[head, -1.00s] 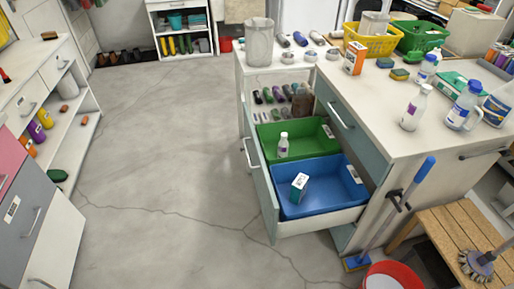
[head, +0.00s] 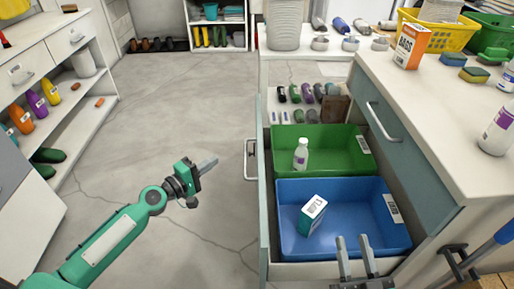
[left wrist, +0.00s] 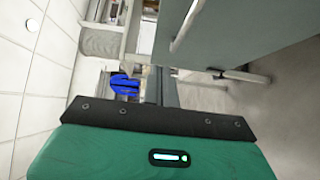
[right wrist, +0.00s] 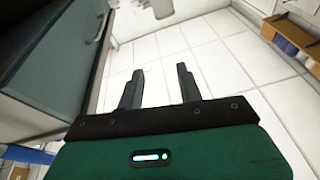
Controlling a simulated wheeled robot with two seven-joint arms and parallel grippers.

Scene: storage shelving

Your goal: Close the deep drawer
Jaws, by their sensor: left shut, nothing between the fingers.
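The deep drawer (head: 263,215) stands pulled out of the white-topped cabinet, its front panel facing left with a bar handle (head: 250,160). Inside are a green bin (head: 345,145) with a white bottle (head: 301,154) and a blue bin (head: 350,200) with a small white and teal box (head: 312,213). Several dark and coloured items lie at its far end. My left gripper (head: 208,163) is shut and empty, left of the handle and apart from it. My right gripper (head: 357,245) is open and empty, fingers spread over the near end of the drawer; it also shows in the right wrist view (right wrist: 160,85).
A shut upper drawer (head: 390,135) sits above the deep drawer's opening. The worktop holds an orange-white box (head: 411,45), a yellow basket (head: 440,30) and sponges. A blue-handled mop (head: 490,245) stands at the lower right. Open floor (head: 170,110) lies to the left.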

